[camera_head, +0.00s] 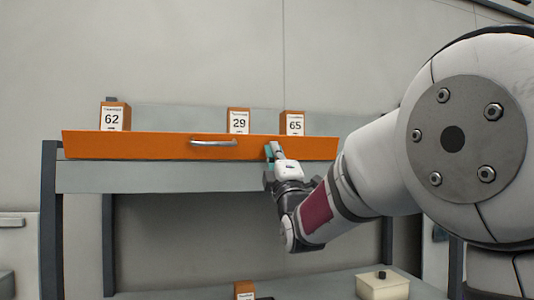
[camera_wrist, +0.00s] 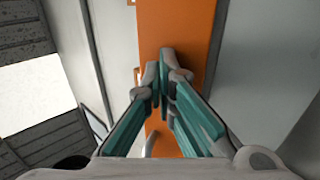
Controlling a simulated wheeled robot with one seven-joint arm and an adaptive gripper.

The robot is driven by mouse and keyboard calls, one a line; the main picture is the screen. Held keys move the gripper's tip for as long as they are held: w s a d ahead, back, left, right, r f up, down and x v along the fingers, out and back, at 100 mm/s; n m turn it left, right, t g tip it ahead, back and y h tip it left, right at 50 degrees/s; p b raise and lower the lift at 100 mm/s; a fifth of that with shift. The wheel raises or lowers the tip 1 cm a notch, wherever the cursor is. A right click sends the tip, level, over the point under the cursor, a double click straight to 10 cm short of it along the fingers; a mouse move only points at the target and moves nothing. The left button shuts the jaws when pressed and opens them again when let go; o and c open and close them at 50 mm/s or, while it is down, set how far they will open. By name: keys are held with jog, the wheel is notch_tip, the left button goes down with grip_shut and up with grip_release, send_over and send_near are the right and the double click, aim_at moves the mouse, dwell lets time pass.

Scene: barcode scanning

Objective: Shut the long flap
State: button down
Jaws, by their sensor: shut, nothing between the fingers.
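The long flap is an orange panel (camera_head: 110,146) with a silver bar handle (camera_head: 214,143), running along the front of the upper shelf. In the wrist view the orange flap (camera_wrist: 185,25) runs as a strip behind my fingers, and a piece of the handle shows at the lower left of it (camera_wrist: 150,142). My gripper (camera_head: 271,150) is at the right part of the flap, to the right of the handle. Its teal fingers (camera_wrist: 163,65) are together and empty. I cannot tell whether the fingertips touch the flap.
Boxes labelled 62 (camera_head: 115,116), 29 (camera_head: 238,121) and 65 (camera_head: 292,123) stand behind the flap's upper edge. Below, another orange box (camera_head: 244,290) and a cream lidded box (camera_head: 382,286) sit on the lower surface. A dark post (camera_head: 49,220) stands at the left.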

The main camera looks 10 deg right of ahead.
jog(key=shift+w, duration=0.2)
jog(key=s+p, duration=0.3)
jog(key=s, duration=0.4)
jog(key=shift+s, duration=0.25)
dwell(0.6)
jog(key=shift+w, duration=0.1)
